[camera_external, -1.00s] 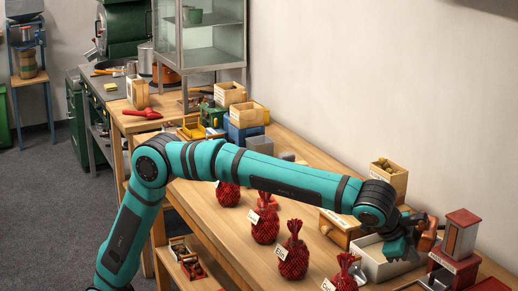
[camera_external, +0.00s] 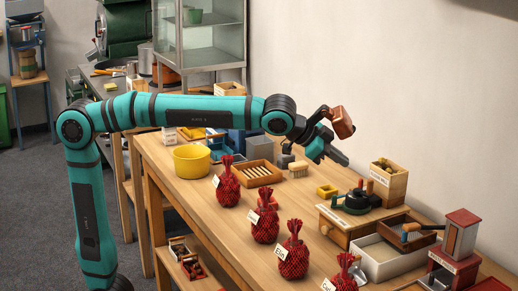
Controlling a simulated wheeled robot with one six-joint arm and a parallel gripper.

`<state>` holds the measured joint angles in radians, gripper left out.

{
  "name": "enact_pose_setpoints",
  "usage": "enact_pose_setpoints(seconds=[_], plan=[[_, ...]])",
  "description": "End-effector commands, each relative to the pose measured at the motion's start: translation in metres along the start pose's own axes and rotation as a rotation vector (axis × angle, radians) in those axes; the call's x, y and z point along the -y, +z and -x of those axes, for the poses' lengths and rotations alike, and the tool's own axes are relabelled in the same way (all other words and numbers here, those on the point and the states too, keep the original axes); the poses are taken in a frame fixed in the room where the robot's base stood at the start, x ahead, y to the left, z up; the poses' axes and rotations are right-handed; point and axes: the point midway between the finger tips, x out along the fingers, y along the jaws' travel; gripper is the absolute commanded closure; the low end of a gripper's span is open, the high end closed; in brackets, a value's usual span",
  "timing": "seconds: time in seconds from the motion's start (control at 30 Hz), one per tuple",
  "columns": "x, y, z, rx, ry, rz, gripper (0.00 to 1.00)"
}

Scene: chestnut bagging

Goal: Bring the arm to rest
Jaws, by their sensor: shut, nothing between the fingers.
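My teal arm (camera_external: 195,109) stretches across the picture from the left, above the wooden workbench (camera_external: 200,205). My gripper (camera_external: 340,157) hangs at its right end, shut and empty, tilted down to the right. It is in the air above the back part of the bench, clear of the things there as far as this view shows. A copper-coloured block (camera_external: 342,122) sits beside the gripper at my wrist. The fingertips are small and dark in this view.
Several red net bags (camera_external: 265,222) stand in a row along the bench front. A yellow pot (camera_external: 191,161), a brush tray (camera_external: 258,174), a wooden box (camera_external: 389,182), a white tray (camera_external: 390,265) and a small red-roofed box (camera_external: 461,234) crowd the bench. A glass cabinet (camera_external: 200,35) stands behind.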

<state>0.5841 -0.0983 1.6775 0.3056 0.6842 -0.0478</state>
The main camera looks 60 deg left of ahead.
Motion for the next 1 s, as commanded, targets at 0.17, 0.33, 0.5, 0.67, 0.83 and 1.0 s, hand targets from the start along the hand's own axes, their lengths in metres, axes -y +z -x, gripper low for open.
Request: enact_pose_setpoints(seconds=[0.17,0.33,0.5,0.67,0.83,1.0], plan=[[0.047,0.036,0.047,-0.065,-0.038,0.074,1.0],[0.081,0.072,0.089,-0.128,-0.077,0.139,1.0],[0.107,0.112,0.13,-0.194,-0.122,0.202,1.0],[0.124,0.151,0.167,-0.258,-0.17,0.258,1.0],[0.135,0.194,0.203,-0.328,-0.227,0.312,1.0],[0.14,0.238,0.237,-0.398,-0.29,0.363,1.0]])
